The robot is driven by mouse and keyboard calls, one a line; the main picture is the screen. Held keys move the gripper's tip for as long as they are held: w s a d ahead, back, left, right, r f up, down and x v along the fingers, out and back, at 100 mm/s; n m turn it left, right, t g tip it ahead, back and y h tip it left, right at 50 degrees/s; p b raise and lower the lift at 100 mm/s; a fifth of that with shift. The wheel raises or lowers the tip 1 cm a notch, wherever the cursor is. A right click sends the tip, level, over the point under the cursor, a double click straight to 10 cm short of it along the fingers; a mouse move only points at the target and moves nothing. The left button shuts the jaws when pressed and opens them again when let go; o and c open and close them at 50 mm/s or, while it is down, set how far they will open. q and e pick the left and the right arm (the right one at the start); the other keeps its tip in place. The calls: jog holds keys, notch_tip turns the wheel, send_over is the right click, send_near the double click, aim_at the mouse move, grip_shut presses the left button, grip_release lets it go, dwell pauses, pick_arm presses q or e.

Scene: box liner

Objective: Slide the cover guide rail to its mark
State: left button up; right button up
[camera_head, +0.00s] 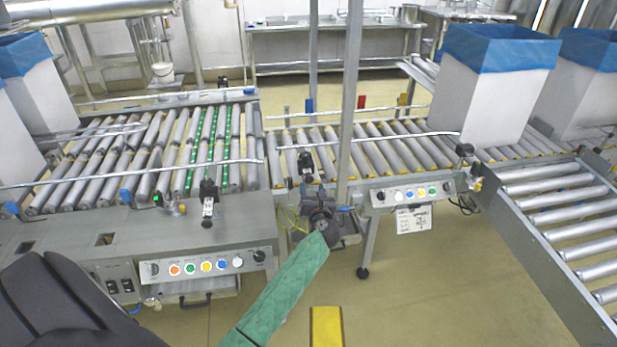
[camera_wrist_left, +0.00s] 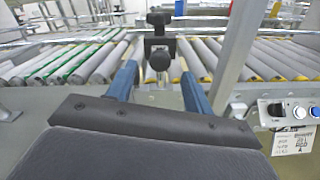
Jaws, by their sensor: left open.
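In the head view a silver guide rail (camera_head: 400,137) runs along the near side of the middle roller conveyor. A black clamp (camera_head: 305,166) on a post stands near its left end. In the left wrist view the clamp (camera_wrist_left: 158,45) shows beyond and between the two blue fingers. My left gripper (camera_head: 320,210), at the end of a green-sleeved arm, is below and in front of the clamp. The gripper (camera_wrist_left: 158,75) is open and empty; I cannot tell how far it is from the clamp. I cannot tell which mark belongs to the rail. My right gripper is out of view.
A grey upright post (camera_head: 352,90) stands right beside the gripper. Blue-lined white boxes (camera_head: 490,95) stand on the conveyors at right and left. Button panels (camera_head: 412,194) front the conveyors.

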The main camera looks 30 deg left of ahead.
aim_at(310, 180)
pick_arm(q)
jog(key=shift+p+x, duration=0.5)
jog(key=shift+x, duration=3.4)
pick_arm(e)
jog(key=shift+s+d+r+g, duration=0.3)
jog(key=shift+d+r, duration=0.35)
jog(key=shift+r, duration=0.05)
pick_arm(q)
grip_shut()
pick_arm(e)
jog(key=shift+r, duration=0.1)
